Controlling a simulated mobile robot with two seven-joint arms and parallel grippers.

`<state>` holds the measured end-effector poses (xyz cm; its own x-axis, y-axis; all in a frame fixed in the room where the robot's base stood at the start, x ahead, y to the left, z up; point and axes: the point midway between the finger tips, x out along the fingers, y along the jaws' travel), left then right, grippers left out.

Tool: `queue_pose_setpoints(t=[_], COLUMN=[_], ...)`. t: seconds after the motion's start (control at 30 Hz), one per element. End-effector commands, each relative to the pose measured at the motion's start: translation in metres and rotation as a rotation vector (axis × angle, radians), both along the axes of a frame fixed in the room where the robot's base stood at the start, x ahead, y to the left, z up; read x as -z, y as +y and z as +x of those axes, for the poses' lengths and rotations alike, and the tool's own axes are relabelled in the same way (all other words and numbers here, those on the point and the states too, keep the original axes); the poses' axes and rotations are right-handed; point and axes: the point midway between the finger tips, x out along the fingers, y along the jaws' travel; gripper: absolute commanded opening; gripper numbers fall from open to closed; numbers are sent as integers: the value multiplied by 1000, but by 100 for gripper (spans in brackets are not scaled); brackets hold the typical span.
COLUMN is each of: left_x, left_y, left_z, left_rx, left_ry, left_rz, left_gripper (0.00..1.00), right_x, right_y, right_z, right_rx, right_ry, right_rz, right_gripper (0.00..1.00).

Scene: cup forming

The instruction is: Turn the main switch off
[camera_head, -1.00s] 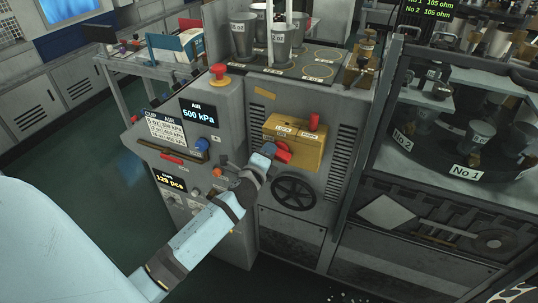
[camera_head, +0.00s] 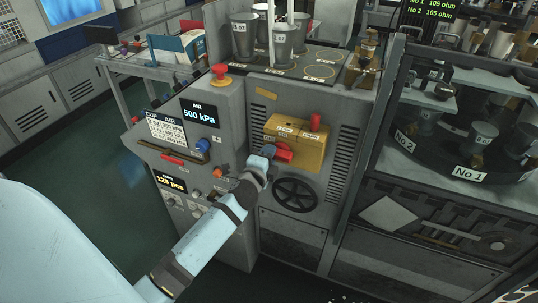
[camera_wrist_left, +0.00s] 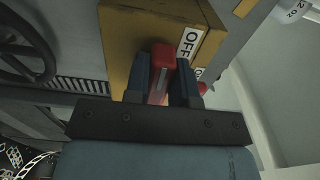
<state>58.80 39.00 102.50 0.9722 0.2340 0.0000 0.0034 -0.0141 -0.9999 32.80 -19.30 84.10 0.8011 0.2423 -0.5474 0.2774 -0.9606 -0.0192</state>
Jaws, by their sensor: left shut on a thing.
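The main switch is a yellow box (camera_head: 304,148) on the front of the grey machine, with a red lever (camera_head: 284,152) low on its left side. My left gripper (camera_head: 270,151) is at the box, with its fingers around the lever. In the left wrist view the red lever (camera_wrist_left: 161,58) stands between the two dark fingers of my left gripper (camera_wrist_left: 164,82), which is shut on it. A white OFF label (camera_wrist_left: 190,42) lies beside the lever on the box face; a second label is mostly hidden by a finger. My right gripper is out of view.
A black handwheel (camera_head: 295,194) sits just below the box. A red knob (camera_head: 315,122) stands on top of the box. A red mushroom button (camera_head: 219,71) and a blue-capped lever (camera_head: 202,145) are to the left. A framed turntable (camera_head: 450,150) stands to the right.

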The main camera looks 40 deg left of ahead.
Motion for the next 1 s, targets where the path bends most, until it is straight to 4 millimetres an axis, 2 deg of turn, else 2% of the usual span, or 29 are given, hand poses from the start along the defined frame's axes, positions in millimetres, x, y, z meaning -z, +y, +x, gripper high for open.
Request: queue_pose_setpoints(t=[0.03,0.07,0.13,0.17,0.43,0.57,0.67,1.0], left_x=[0,0,0,0,0,2,3,3], left_y=[-1,-1,-1,-1,-1,-3,-7,-25], left_z=[0,0,0,0,-1,-11,-28,-103], left_rx=[1,1,1,1,0,1,1,1], left_ry=[0,0,0,0,1,2,2,2], left_rz=[-4,-4,-3,-3,-1,-1,-1,-4], left_gripper=[0,30,46,49,49,49,49,49], right_x=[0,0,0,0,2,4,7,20], right_y=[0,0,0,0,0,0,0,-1], right_z=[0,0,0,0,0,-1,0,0], right_rx=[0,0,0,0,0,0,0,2], right_ry=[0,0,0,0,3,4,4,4], right_rz=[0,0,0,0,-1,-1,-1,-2], right_gripper=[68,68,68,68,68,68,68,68])
